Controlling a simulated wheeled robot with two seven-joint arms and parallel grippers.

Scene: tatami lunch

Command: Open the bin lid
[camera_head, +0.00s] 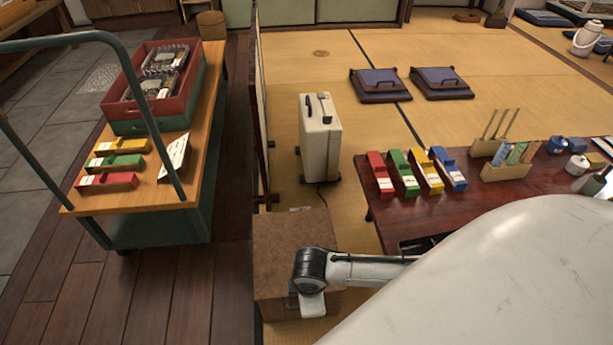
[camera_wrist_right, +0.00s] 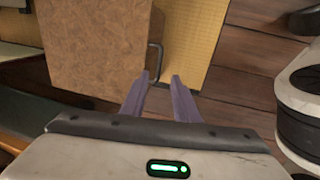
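The bin is a box with a brown, speckled lid (camera_head: 285,238) at the lower middle of the head view, and the lid looks flat and shut. In the right wrist view the lid (camera_wrist_right: 95,45) fills the upper left, with a dark bar handle (camera_wrist_right: 159,58) along its right edge. My right gripper (camera_wrist_right: 160,76) is open, its two purple-grey fingers apart. The handle's lower end shows close to the left fingertip; I cannot tell whether they touch. In the head view my right arm covers the bin's near right corner and its fingers are hidden. My left gripper is not in view.
A low dark-red table (camera_head: 430,215) with coloured holders stands right of the bin. A wooden-topped cart (camera_head: 140,195) with a red crate (camera_head: 187,85) stands left. A white case (camera_head: 320,145) stands behind the bin, its cord on the tatami. Wooden floor left of the bin is clear.

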